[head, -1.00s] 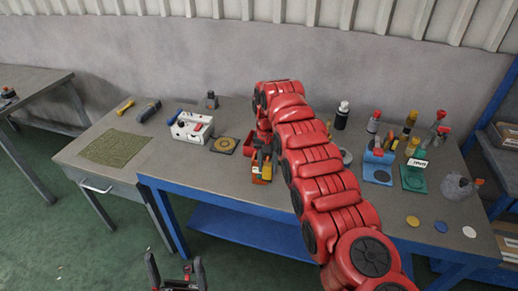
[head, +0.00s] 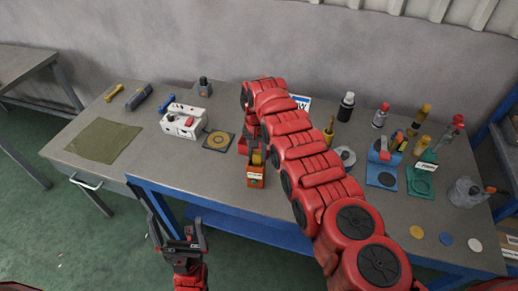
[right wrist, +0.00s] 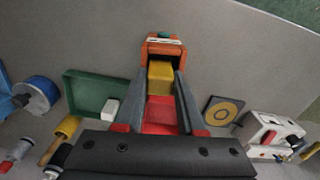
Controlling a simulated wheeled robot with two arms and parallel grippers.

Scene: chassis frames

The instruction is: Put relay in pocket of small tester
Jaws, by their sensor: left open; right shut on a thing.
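A yellow block, which I take for the relay, is between the fingers of my right gripper (right wrist: 164,73) in the right wrist view, and its top face (right wrist: 160,88) shows there. An orange box with a dark opening, likely the small tester (right wrist: 163,46), is just beyond the fingertips. In the head view the orange box (head: 256,181) stands near the table's front edge, with yellow right above it. I cannot tell whether the block is inside the opening. My right arm covers part of that spot. My left gripper (head: 175,222) is open and empty, in front of the table.
A white device with red parts (head: 185,122) and a dark pad with a yellow ring (head: 217,140) lie to the left. A green tray (right wrist: 92,90) shows in the right wrist view. Bottles and blue and green fixtures (head: 382,172) crowd the right. Coloured discs (head: 446,238) lie near the front edge.

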